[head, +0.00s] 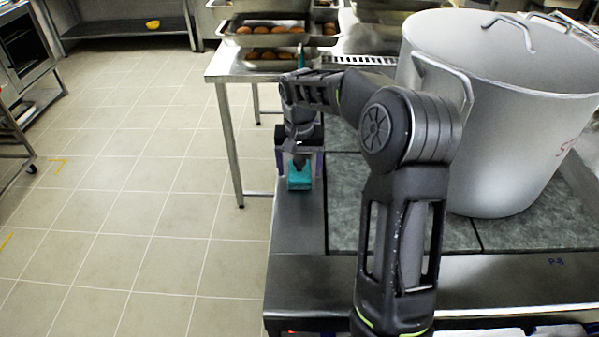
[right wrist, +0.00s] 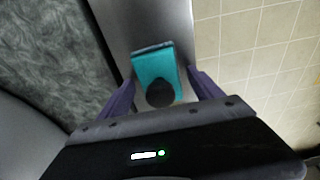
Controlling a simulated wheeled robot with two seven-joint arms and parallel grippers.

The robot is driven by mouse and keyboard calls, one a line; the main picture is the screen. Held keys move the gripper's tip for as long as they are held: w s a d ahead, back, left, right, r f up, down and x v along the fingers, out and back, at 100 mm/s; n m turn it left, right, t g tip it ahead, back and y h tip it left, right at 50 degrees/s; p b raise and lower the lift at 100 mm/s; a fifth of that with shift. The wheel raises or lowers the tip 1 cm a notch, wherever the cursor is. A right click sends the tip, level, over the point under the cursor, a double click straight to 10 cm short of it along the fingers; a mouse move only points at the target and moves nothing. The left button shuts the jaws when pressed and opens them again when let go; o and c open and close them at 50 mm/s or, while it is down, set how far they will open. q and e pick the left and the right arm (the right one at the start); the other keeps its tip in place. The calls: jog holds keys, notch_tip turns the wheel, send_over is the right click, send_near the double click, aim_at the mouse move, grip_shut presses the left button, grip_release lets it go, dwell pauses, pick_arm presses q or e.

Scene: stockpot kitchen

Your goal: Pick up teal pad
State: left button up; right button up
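The teal pad (head: 299,178) lies on the metal strip at the left edge of the worktop. In the right wrist view the teal pad (right wrist: 153,66) has a round black knob (right wrist: 160,93) on it. My right gripper (head: 299,172) is over the pad, pointing down. In the wrist view its two purple fingers (right wrist: 161,82) are spread, one on each side of the pad and knob, with the knob untouched between them. Whether the fingertips touch the pad's sides cannot be told. My left gripper is not in view.
A large metal stockpot (head: 500,120) stands on the grey stone surface (head: 345,200) to the right of my arm. The worktop's left edge drops to the tiled floor (head: 130,200). Trays of brown food (head: 268,40) sit on a metal table (head: 228,65) behind.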

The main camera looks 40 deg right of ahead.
aim_at(300, 158)
jog(key=c, duration=1.3)
jog(key=shift+c, duration=0.2)
jog(key=shift+r, duration=0.1)
notch_tip(300, 158, up, 10)
jog(key=shift+f, duration=0.1)
